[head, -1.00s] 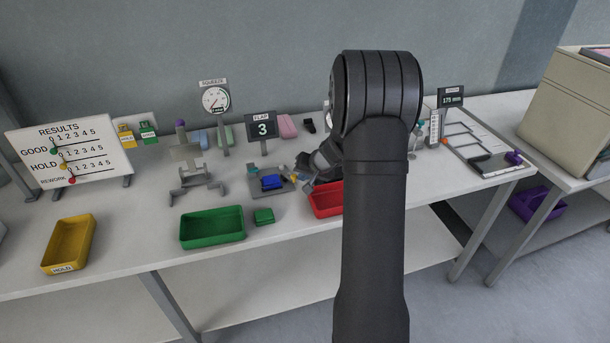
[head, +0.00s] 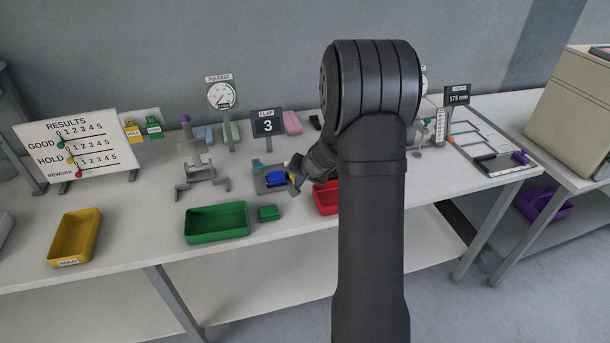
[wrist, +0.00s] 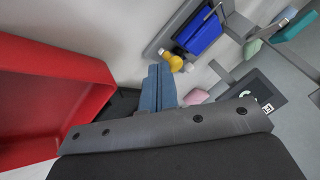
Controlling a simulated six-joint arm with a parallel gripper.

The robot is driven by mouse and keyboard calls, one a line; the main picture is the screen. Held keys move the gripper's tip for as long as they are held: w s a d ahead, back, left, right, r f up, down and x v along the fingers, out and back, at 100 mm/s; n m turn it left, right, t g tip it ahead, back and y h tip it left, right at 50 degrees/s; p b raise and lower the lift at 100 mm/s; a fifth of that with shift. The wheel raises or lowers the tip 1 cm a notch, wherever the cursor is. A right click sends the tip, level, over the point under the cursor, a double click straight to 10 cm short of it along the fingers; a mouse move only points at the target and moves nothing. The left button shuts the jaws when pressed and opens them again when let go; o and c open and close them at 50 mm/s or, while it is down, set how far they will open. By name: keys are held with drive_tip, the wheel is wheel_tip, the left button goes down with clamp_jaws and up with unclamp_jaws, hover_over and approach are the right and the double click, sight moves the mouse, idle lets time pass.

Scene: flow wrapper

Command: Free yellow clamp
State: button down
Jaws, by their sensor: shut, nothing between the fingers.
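The yellow clamp (wrist: 175,62) shows in the wrist view as a yellow knob beside a blue block (wrist: 201,34) on a grey fixture (wrist: 166,36). In the head view the clamp (head: 291,179) is a small yellow patch at the right side of the blue block (head: 275,178), partly hidden by my gripper. My gripper (wrist: 161,68) is shut and empty. Its blue-grey fingertips are close to the clamp, with a visible gap in the wrist view. Whether the clamp presses on the block I cannot tell.
A red bin (wrist: 105,72) stands close beside my gripper. A yellow bin (head: 75,237) is far left.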

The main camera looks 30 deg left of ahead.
drive_tip(key=shift+w, duration=0.15)
drive_tip(key=shift+w+d, duration=0.1)
drive_tip(key=shift+w, duration=0.6)
drive_tip(key=v, duration=1.7)
drive_tip(key=shift+r, duration=0.2)
drive_tip(key=shift+f, duration=0.1)
drive_tip(key=x, duration=1.4)
drive_tip(key=shift+f, duration=0.15)
